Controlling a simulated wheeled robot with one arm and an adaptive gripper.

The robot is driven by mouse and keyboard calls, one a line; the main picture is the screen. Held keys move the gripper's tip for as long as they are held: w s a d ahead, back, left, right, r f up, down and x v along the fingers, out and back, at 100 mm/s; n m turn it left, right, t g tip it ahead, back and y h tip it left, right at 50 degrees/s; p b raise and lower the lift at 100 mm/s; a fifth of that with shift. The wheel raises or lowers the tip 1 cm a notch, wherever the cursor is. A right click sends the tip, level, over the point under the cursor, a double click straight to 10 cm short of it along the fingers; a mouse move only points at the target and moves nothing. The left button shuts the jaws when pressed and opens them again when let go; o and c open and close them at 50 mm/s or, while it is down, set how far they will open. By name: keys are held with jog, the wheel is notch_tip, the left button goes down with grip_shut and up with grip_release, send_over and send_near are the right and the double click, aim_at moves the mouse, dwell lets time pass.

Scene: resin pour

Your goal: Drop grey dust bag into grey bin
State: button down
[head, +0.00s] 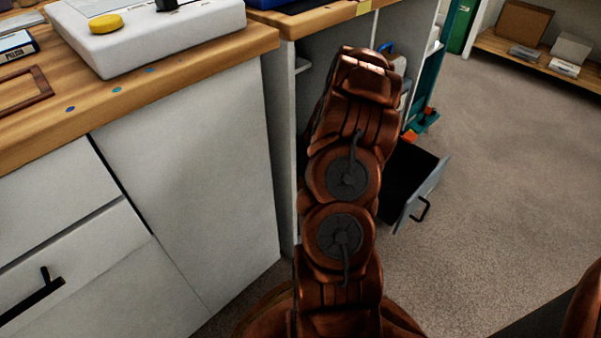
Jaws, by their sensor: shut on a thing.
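My brown arm runs up the middle of the head view and bends away toward the open cabinet. Its gripper is hidden behind the arm, so its fingers and anything in them do not show. I see no grey dust bag. I cannot make out a grey bin either. An open drawer (424,192) with a dark inside, a grey front and a black handle juts out low, right of my arm, partly covered by it.
A low shelf (550,65) with boxes stands far right. Grey carpet (510,180) is clear at right.

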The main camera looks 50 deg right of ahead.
jog(key=shift+f+p, duration=0.5)
jog(key=shift+f, duration=0.1)
jog(key=c, duration=1.2)
grip_release()
jog(key=shift+r, duration=0.1)
jog(key=shift+r+b, duration=0.4)
jog(key=shift+b, duration=0.2)
jog(key=p+v, duration=0.5)
jog(key=v, duration=0.7)
jog(key=shift+p, duration=0.35)
jog(key=shift+r, duration=0.1)
